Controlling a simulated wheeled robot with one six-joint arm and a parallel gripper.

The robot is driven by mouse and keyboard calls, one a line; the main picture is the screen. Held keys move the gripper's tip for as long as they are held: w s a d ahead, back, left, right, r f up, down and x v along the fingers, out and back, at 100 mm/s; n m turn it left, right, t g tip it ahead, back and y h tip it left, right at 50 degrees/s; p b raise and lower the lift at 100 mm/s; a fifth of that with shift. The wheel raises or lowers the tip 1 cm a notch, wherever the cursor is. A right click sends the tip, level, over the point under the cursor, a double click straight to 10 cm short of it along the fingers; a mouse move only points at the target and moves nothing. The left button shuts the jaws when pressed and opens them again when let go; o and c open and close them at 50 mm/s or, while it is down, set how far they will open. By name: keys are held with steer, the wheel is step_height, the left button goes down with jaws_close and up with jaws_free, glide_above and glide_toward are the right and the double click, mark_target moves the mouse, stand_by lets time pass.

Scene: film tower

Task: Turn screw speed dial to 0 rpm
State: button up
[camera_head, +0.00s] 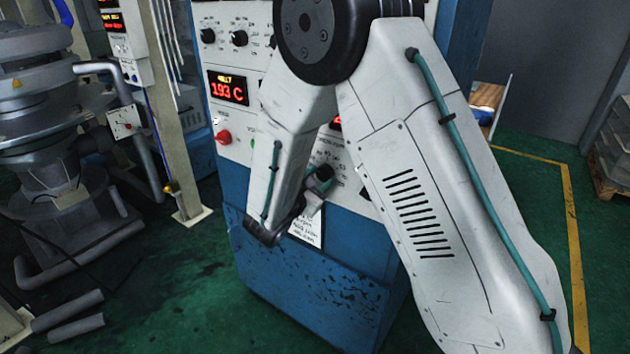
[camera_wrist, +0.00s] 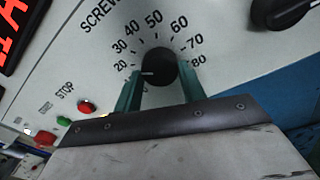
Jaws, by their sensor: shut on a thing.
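The screw speed dial (camera_wrist: 158,66) is a round black knob on the pale panel in the wrist view, ringed by printed numbers from 20 to 80. Its short white pointer line faces left, a little below the 20 mark. In the head view my arm covers much of the panel, and the dial's scale cannot be read there.
In the wrist view a black knob (camera_wrist: 284,11) is at upper right, with a red STOP button (camera_wrist: 85,107) and a green button (camera_wrist: 64,121) at left. The head view shows the blue cabinet (camera_head: 300,290), a red 193 C display (camera_head: 228,88) and machinery (camera_head: 55,120) at left.

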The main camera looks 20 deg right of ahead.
steer(key=n, duration=0.6)
steer(key=shift+d+g, duration=0.15)
steer(key=shift+g, duration=0.15)
steer(key=n, duration=0.5)
steer(key=shift+n+g, duration=0.3)
steer(key=shift+n, duration=0.1)
steer(key=o, duration=1)
steer(key=shift+d, duration=0.15)
steer(key=shift+c, duration=0.2)
steer(key=shift+a, duration=0.2)
steer(key=shift+s+a+r, duration=0.1)
steer(key=shift+s+a, duration=0.1)
steer(key=shift+a, duration=0.1)
steer(key=v, duration=0.7)
